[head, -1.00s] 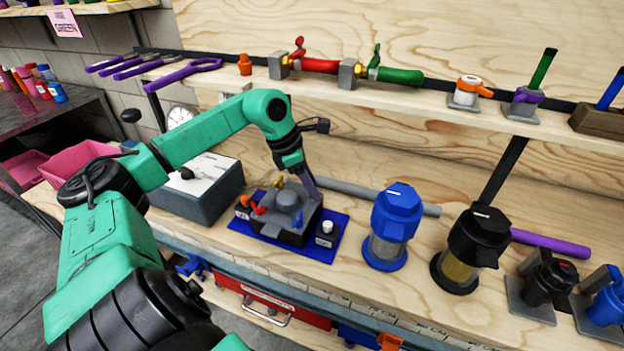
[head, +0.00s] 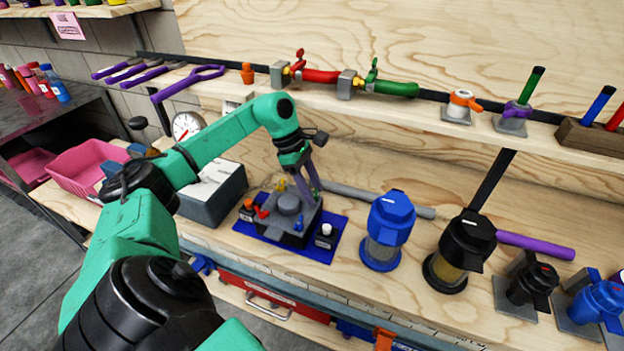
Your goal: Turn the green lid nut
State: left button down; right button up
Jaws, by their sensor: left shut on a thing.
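A grey lidded housing (head: 289,204) sits on a blue mat (head: 325,250) on the bench. Yellow (head: 281,185), red (head: 262,212) and blue (head: 299,224) nuts show around its lid. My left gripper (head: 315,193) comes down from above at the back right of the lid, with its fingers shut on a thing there. My right gripper is not in view.
A blue filter (head: 388,228) and a black filter (head: 462,248) stand to the right of the mat. A grey box (head: 212,196) with a dial gauge (head: 186,126) behind it stands left. A shelf with valves (head: 320,76) runs above. A grey rod lies behind.

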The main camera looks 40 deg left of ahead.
pick_arm(q)
jog(key=shift+c, duration=1.6)
grip_release()
jog(key=v, duration=1.4)
jog(key=shift+r+p, duration=0.35)
jog(key=shift+p, duration=0.05)
jog(key=shift+s+a, duration=0.1)
